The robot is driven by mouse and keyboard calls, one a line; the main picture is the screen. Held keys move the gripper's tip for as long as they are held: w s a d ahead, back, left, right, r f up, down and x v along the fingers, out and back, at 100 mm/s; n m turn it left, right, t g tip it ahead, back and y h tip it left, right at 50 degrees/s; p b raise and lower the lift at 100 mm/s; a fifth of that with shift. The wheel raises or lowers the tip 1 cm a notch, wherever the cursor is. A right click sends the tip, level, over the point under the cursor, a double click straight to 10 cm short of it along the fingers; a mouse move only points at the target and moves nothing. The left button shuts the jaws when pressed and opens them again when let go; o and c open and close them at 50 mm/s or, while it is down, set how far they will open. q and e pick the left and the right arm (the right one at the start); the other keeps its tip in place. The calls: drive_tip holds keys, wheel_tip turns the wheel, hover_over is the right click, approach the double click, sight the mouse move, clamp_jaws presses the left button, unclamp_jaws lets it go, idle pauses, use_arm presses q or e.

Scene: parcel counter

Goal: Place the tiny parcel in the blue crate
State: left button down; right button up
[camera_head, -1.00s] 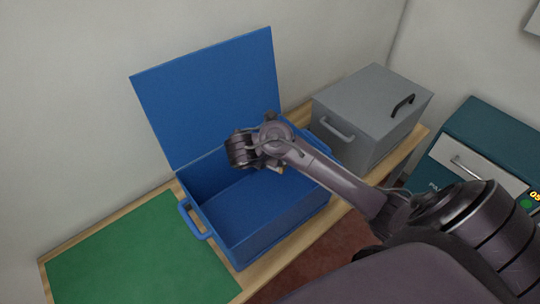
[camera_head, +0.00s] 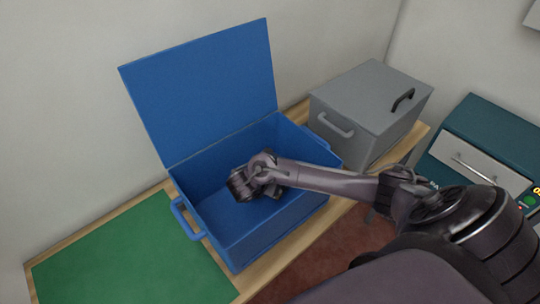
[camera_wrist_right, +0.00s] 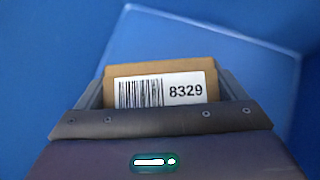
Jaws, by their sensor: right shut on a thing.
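The blue crate (camera_head: 284,224) stands on the wooden counter with its lid (camera_head: 200,92) raised at the back. My right gripper (camera_head: 268,188) reaches down inside the crate, below the rim. Blue crate surfaces fill the view behind the parcel. In the head view the parcel is hidden by the gripper and wrist. Whether it touches the crate floor I cannot tell. My left gripper is not in view.
A green mat (camera_head: 130,258) lies on the counter left of the crate. A closed grey box (camera_head: 362,105) with a black handle stands right of the crate. A teal cabinet (camera_head: 500,130) with a pale drawer front is at the far right.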

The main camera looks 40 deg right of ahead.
drive_tip(key=o, duration=0.8)
drive_tip(key=shift+f, duration=0.1)
drive_tip(key=shift+r, duration=0.2)
drive_tip(key=shift+s+a+r, duration=0.15)
drive_tip(key=shift+a+r, duration=0.1)
drive_tip(key=shift+a, duration=0.05)
drive_tip(key=p+v, duration=0.2)
drive_tip(key=v, duration=0.9)
drive_tip(key=shift+s+r, duration=0.1)
